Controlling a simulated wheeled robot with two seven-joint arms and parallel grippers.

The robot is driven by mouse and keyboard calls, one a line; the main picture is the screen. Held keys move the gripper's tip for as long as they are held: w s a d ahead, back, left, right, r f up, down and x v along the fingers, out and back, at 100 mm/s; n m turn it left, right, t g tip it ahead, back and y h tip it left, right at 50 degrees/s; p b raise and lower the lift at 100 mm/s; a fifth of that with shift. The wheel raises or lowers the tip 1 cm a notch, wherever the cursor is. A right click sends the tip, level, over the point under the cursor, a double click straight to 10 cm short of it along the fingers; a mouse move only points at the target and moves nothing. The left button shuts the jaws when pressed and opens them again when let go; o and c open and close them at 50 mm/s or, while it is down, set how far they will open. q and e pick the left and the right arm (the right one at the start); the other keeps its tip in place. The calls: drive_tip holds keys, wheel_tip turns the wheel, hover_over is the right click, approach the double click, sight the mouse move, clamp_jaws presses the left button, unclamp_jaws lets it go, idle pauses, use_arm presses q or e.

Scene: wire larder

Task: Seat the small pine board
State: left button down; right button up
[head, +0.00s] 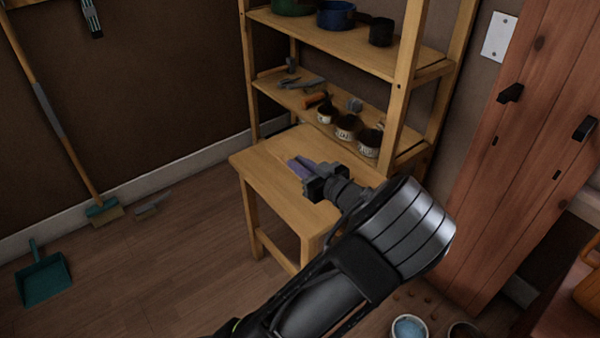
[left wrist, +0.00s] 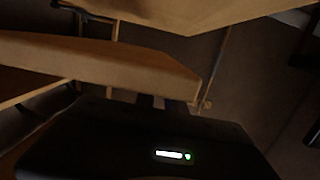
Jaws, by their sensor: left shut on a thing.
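A pale pine board (left wrist: 110,62) fills the left of the left wrist view, right in front of the fingers; its end edge shows to the right. My left gripper (head: 302,168) is shut on it, though the grip itself is dark and partly hidden. In the head view the gripper is over a low pine surface (head: 262,160) at the front of a wooden rack (head: 405,75). I cannot tell there where the held board ends and the surface below begins. My right gripper is out of view.
The rack's shelves carry pots (head: 336,15), tools (head: 300,82) and labelled jars (head: 348,127) close behind the gripper. A broom (head: 60,130) and dustpan (head: 44,278) are at the left. A plank door (head: 525,130) stands at right.

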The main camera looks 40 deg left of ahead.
use_arm(q)
wheel_tip(320, 180, up, 4)
drive_tip(key=shift+f+p, duration=0.1)
drive_tip(key=shift+p, duration=0.35)
drive_tip(key=shift+d, duration=0.1)
drive_tip(key=w+d+r+m+t+h, duration=0.1)
drive_tip(key=d+m+t, duration=0.1)
drive_tip(key=d, duration=0.1)
drive_tip(key=w+d+r+m+t+h, duration=0.1)
drive_tip(key=d+m+t+h, duration=0.1)
drive_tip(key=d, duration=0.1)
drive_tip(key=d+r+m+t+h, duration=0.1)
drive_tip(key=d+t, duration=0.2)
drive_tip(key=d, duration=0.1)
drive_tip(key=shift+w+r+m, duration=0.2)
drive_tip(key=shift+w+m, duration=0.2)
drive_tip(key=d+r+m+t+h, duration=0.3)
drive_tip(key=d+r+m+h, duration=0.1)
drive_tip(key=d, duration=0.7)
drive_tip(key=m+h, duration=0.1)
drive_tip(key=h, duration=0.1)
drive_tip(key=shift+s+d+t+h, duration=0.2)
drive_tip(key=shift+d+t+h, duration=0.1)
drive_tip(key=shift+d, duration=0.1)
